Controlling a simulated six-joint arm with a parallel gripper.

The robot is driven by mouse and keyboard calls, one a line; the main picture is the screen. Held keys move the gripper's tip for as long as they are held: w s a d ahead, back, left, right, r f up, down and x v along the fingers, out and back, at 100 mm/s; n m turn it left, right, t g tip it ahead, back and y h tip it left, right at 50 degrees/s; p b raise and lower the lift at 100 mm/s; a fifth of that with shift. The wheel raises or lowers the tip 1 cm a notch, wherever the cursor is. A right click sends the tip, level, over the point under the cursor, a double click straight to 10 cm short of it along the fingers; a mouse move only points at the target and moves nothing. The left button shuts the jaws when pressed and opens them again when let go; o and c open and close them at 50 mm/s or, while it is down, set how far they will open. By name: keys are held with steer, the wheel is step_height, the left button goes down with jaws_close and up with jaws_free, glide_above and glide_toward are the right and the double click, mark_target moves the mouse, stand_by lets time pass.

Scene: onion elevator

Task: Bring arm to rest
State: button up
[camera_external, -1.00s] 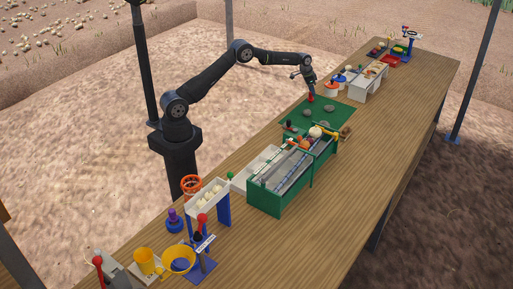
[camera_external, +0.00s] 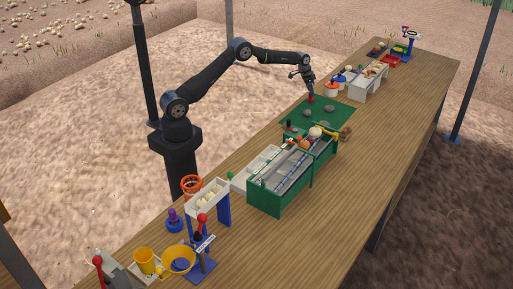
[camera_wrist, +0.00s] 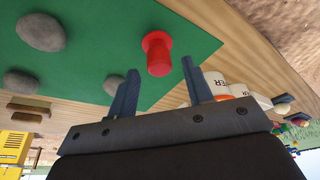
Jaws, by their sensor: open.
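My gripper (camera_external: 309,91) is raised over the far part of the green mat (camera_external: 318,122). In the wrist view its two dark fingers (camera_wrist: 158,90) are spread apart with nothing between them. A red knob-like piece (camera_wrist: 157,53) stands on the mat just beyond the fingertips; it also shows in the external view (camera_external: 311,99), right below the gripper. I cannot tell the exact gap between them. Grey stones (camera_wrist: 41,32) lie on the mat.
A green trough machine (camera_external: 282,182) with a white tray (camera_external: 259,164) stands nearer the camera. White-and-orange containers (camera_external: 332,89) and a white rack (camera_external: 369,82) stand right of the gripper. The table's right side (camera_external: 390,140) is clear wood.

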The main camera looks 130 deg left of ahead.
steer(key=v, duration=0.9)
glide_toward(311, 99)
steer(key=x, duration=0.2)
steer(key=a+x, duration=0.1)
steer(key=x, duration=0.4)
steer(key=shift+a, duration=0.45)
steer(key=r, duration=0.5)
steer(key=shift+w+d, duration=0.2)
steer(key=w+d+r, duration=0.6)
steer(key=d+r, duration=0.1)
steer(key=d, duration=0.3)
steer(key=w+d+f+m+h, duration=0.15)
steer(key=w+d, duration=0.25)
steer(key=d, duration=0.4)
steer(key=w+d+f+m+y, duration=0.15)
steer(key=w+d, duration=0.25)
steer(key=d, duration=0.4)
steer(key=shift+h, duration=0.5)
steer(key=f, duration=0.9)
steer(key=shift+s+a, duration=0.15)
steer(key=shift+s, duration=0.1)
steer(key=shift+v, duration=1.5)
